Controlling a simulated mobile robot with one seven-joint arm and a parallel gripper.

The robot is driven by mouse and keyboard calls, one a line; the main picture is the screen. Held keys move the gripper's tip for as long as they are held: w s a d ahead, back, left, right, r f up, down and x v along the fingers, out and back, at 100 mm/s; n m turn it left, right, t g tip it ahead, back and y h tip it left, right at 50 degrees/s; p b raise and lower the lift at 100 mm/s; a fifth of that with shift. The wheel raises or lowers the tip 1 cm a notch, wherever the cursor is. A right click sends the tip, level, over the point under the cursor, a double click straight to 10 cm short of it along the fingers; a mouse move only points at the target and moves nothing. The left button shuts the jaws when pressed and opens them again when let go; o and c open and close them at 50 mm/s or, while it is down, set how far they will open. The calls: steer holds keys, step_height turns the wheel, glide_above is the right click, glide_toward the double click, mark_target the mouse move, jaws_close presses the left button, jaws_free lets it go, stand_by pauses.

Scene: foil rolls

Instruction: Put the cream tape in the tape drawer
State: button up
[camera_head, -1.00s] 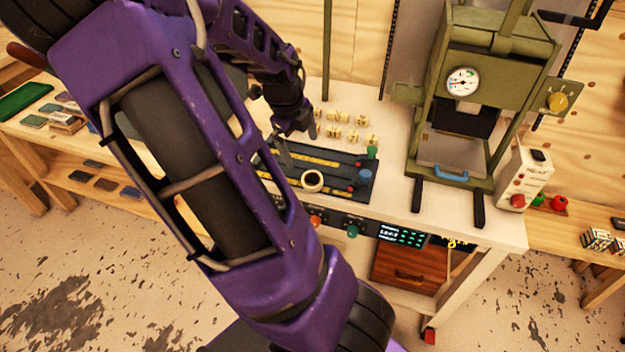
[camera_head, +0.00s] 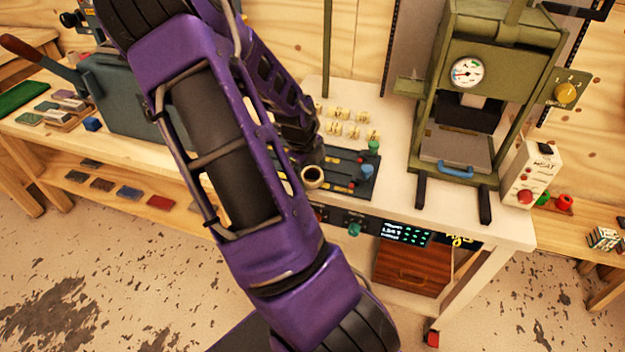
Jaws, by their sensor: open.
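A cream tape roll (camera_head: 313,186), a small ring with a dark centre, sits on the dark board at the front of the white bench, just right of my arm. My gripper (camera_head: 303,154) is open, low over the board and just behind and left of the tape. My arm hides much of it, and I cannot tell whether its fingers touch the tape. A brown wooden drawer (camera_head: 408,268) with a dark handle is under the bench, below and right of the tape. It looks shut; no label is readable.
The dark board (camera_head: 345,185) carries coloured knobs. Cream letter blocks (camera_head: 340,122) stand behind it. A green press (camera_head: 485,90) fills the bench's right side, with a control box (camera_head: 530,178) beside it. A lit display (camera_head: 405,235) hangs at the bench's front edge.

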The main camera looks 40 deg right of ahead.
steer(key=shift+c, duration=0.3)
steer(key=c, duration=1.5)
